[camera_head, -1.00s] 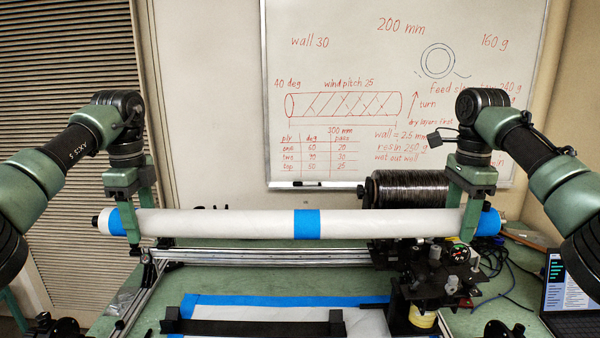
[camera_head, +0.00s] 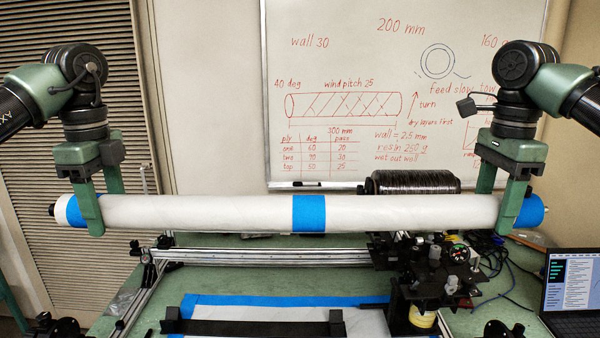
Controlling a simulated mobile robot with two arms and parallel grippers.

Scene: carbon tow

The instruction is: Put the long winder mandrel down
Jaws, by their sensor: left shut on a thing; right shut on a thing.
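The long winder mandrel (camera_head: 220,214) is a white tube with blue bands at its middle and near both ends. It is held level across the view, in the air in front of the winder. My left gripper (camera_head: 97,222) is shut on it near its left end, beside the blue band. My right gripper (camera_head: 508,220) is shut on it near its right end. Below it on the green table (camera_head: 130,318) lies a black bar-shaped stand (camera_head: 255,328) with raised end blocks, on a white sheet edged with blue tape (camera_head: 250,300).
A black carriage with parts (camera_head: 425,280) and a dark tow spool (camera_head: 415,183) stand at the right. A laptop (camera_head: 572,295) is at the right edge. A whiteboard (camera_head: 345,60) hangs behind.

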